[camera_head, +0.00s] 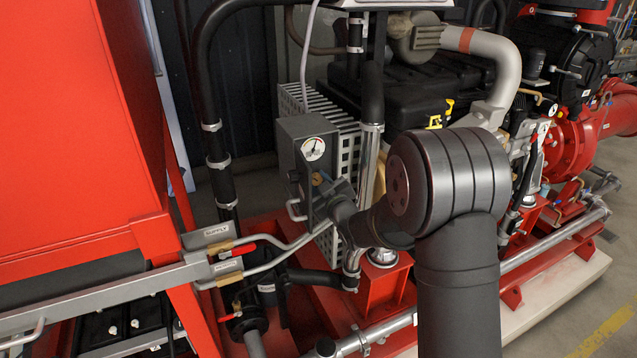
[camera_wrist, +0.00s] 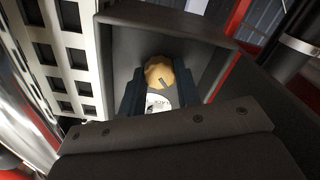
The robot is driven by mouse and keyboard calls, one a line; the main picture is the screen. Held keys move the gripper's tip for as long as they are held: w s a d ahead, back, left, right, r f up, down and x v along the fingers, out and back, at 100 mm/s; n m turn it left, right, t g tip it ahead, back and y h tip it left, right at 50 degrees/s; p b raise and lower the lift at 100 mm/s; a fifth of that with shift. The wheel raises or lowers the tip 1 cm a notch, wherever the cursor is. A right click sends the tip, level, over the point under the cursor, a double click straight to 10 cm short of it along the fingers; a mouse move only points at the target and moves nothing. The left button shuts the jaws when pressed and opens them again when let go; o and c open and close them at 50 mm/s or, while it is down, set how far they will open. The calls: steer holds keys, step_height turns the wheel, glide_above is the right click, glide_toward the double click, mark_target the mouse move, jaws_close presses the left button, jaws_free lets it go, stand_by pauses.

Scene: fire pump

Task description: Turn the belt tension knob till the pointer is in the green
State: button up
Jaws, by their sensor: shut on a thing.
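The belt tension knob (camera_wrist: 160,70) is a brass-coloured round knob with a dark mark, on the recessed face of a grey box (camera_head: 290,132). My gripper (camera_wrist: 160,82) has its two dark fingers on either side of the knob, shut on it. In the head view my gripper (camera_head: 312,186) reaches the box from the right, and only a bit of the knob (camera_head: 317,179) shows. The white round gauge (camera_head: 313,148) sits above the knob on the same face. Its pointer is too small to read against any green zone. In the wrist view my gripper hides part of the gauge (camera_wrist: 157,103).
A perforated light guard (camera_head: 345,140) stands right behind the box. A black hose (camera_head: 372,100) and metal pipe run close to its right. A red cabinet (camera_head: 75,110) fills the left. Grey pipes with red-handled valves (camera_head: 232,250) lie below.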

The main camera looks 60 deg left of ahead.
stand_by(0.4)
steer(key=o, duration=1)
steer(key=shift+d, duration=0.1)
steer(key=d, duration=1.7)
steer(key=shift+d, duration=0.15)
